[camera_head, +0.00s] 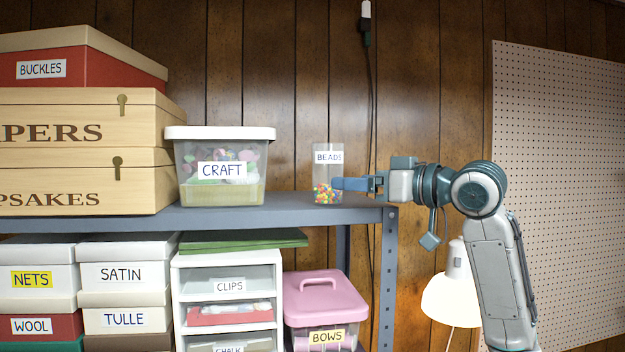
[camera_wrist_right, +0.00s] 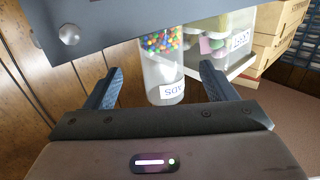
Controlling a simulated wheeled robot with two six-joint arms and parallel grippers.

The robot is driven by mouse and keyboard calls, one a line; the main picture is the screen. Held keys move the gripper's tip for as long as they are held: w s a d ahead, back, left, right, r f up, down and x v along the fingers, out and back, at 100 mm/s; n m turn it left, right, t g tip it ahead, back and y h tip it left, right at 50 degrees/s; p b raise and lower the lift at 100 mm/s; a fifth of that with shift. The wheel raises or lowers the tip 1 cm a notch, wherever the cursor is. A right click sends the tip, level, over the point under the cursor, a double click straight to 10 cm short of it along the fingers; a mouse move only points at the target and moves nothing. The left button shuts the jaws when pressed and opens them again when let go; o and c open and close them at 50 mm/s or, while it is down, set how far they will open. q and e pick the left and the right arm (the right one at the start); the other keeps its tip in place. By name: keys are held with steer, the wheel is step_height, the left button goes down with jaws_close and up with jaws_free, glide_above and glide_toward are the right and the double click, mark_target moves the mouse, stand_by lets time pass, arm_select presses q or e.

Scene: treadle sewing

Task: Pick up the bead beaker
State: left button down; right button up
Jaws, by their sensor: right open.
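The bead beaker (camera_head: 326,165) is a clear upright container labelled BEADS, with colourful beads in its bottom. It stands on the grey shelf (camera_head: 262,217) near the shelf's right end. My right gripper (camera_head: 340,184) reaches in from the right at the height of the beads, its fingertips at the beaker's right side. In the right wrist view the beaker (camera_wrist_right: 163,72) shows beyond and between the two open fingers (camera_wrist_right: 160,84). I cannot tell whether a finger touches it. My left gripper is not in view.
A CRAFT bin (camera_head: 221,150) with a white lid stands left of the beaker, with a gap between. Wooden boxes (camera_head: 130,150) fill the shelf's left. A pink BOWS box (camera_head: 325,300) sits below. A cord (camera_head: 371,100) hangs behind; a lamp (camera_head: 452,295) stands lower right.

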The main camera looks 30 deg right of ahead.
mark_target(341, 175)
steer(key=shift+w+a+r+p, duration=0.65)
steer(key=shift+a+p, duration=0.15)
steer(key=shift+p, duration=0.3)
steer(key=w, duration=0.2)
steer(key=a, duration=0.1)
steer(key=shift+w+f+p, duration=0.35)
steer(key=shift+w+p, duration=0.4)
steer(key=shift+w+a+r+p, duration=0.15)
steer(key=shift+w+r+p, duration=0.1)
steer(key=shift+w+p, duration=0.6)
steer(key=shift+w+a+p, duration=0.1)
steer(key=shift+a+p, duration=0.15)
steer(key=shift+p, duration=0.3)
steer(key=shift+w+a+f+p, duration=0.15)
steer(key=shift+w+a+p, duration=0.2)
steer(key=shift+w, duration=0.3)
steer(key=shift+w+f, duration=0.2)
steer(key=shift+w, duration=0.05)
steer(key=shift+s+d+r, duration=0.1)
steer(key=shift+s, duration=0.05)
steer(key=c, duration=1.1)
